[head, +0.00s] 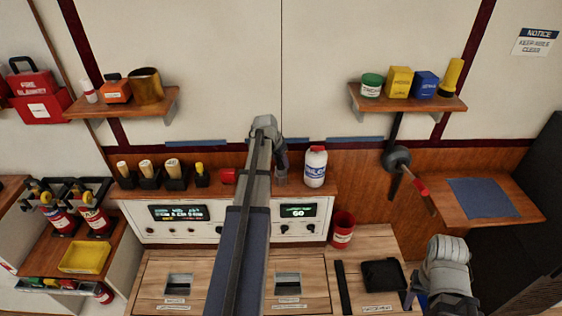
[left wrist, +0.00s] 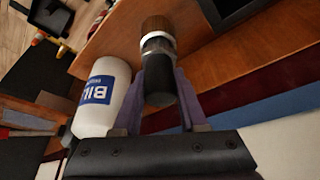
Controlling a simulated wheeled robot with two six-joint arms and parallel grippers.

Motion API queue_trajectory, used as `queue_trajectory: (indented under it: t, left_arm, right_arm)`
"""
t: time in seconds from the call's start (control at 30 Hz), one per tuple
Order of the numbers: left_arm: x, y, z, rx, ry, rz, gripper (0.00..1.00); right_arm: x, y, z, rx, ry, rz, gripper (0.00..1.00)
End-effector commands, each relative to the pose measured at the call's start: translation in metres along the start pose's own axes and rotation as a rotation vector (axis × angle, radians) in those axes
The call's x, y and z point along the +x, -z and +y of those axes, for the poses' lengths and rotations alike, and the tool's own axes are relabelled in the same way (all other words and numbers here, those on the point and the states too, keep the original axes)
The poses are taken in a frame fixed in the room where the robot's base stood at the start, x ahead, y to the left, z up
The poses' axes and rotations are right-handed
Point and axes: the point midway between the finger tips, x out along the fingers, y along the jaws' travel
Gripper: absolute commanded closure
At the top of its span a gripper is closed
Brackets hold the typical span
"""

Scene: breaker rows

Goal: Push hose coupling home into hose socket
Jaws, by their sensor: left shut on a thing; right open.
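My left gripper (head: 281,168) is over the back wooden ledge, largely hidden behind my own arm in the head view. The left wrist view shows its purple fingers (left wrist: 166,88) shut on a black cylinder with a grey collar (left wrist: 158,72), which looks like the hose coupling. A white ring and a brown round end (left wrist: 157,25) lie in line beyond the collar. I cannot tell whether these belong to the coupling or the hose socket, nor how deep any fit is. My right gripper (head: 413,298) is open and empty, low at the right above the bench.
A white bottle with a blue label (head: 315,167) stands close beside my left gripper; it also shows in the left wrist view (left wrist: 101,97). A red cylinder (head: 228,176) lies left of my arm.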

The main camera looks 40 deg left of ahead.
Motion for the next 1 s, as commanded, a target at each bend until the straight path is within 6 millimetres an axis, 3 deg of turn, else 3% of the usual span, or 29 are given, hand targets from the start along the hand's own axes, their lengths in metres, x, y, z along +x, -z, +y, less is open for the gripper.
queue_trajectory:
  t: [0.57, 0.6, 0.87, 1.0]
  left_arm:
    - [0.019, -0.008, 0.0, 0.0, 0.0, 0.0, 1.0]
    - [0.017, -0.007, 0.0, 0.0, 0.0, 0.0, 0.54]
    - [0.017, -0.007, 0.0, 0.0, 0.0, 0.0, 0.25]
    - [0.017, -0.007, 0.0, 0.0, 0.0, 0.0, 0.24]
  right_arm:
    - [0.021, 0.001, -0.002, 0.0, 0.0, 0.0, 0.5]
    - [0.019, 0.001, -0.002, 0.0, 0.0, 0.0, 0.5]
    - [0.018, 0.001, -0.002, 0.0, 0.0, 0.0, 0.5]
    - [0.018, 0.001, -0.002, 0.0, 0.0, 0.0, 0.5]
